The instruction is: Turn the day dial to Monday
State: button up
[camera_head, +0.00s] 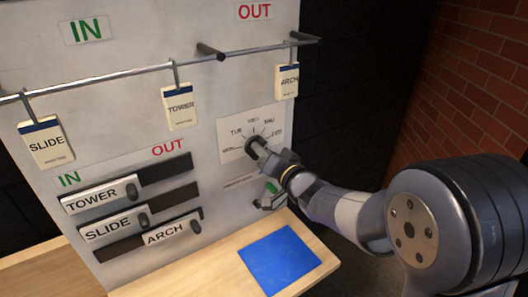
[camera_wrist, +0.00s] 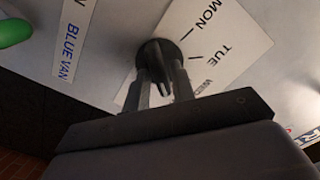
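The day dial (camera_wrist: 152,52) is a dark round knob on a white card (camera_head: 233,154) fixed to the grey board. The card has day names in an arc, and MON (camera_wrist: 213,14) and TUE (camera_wrist: 230,58) read clearly in the wrist view. My gripper (camera_head: 264,149) is at the dial. In the wrist view my gripper's fingers (camera_wrist: 163,75) reach the dial, one on each side of its narrow handle. I cannot tell whether they press on it. My gripper covers part of the dial, and which day it points to is not clear.
Tags SLIDE (camera_head: 46,143), TOWER (camera_head: 180,107) and ARCH (camera_head: 287,82) hang on a rail (camera_head: 110,76). Labelled sliders are at lower left. A green object (camera_head: 271,188) sits just below the dial. A blue mat (camera_head: 280,262) lies on the wooden shelf (camera_head: 205,272).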

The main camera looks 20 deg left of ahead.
grip_shut()
jog(key=shift+f+n+b, duration=0.1)
jog(key=shift+n+b, duration=0.3)
jog(key=shift+b, duration=0.05)
jog(key=n+b, duration=0.4)
jog(key=n, duration=0.3)
jog(key=n+b, duration=0.5)
jog(key=n, duration=0.3)
jog(key=n+b, duration=0.5)
jog(key=n, duration=0.3)
jog(key=shift+s+a+f, duration=0.1)
jog(key=shift+s+a, duration=0.1)
jog(key=shift+s, duration=0.05)
jog(key=shift+n+b, duration=0.3)
jog(key=shift+o, duration=1.4)
grip_release()
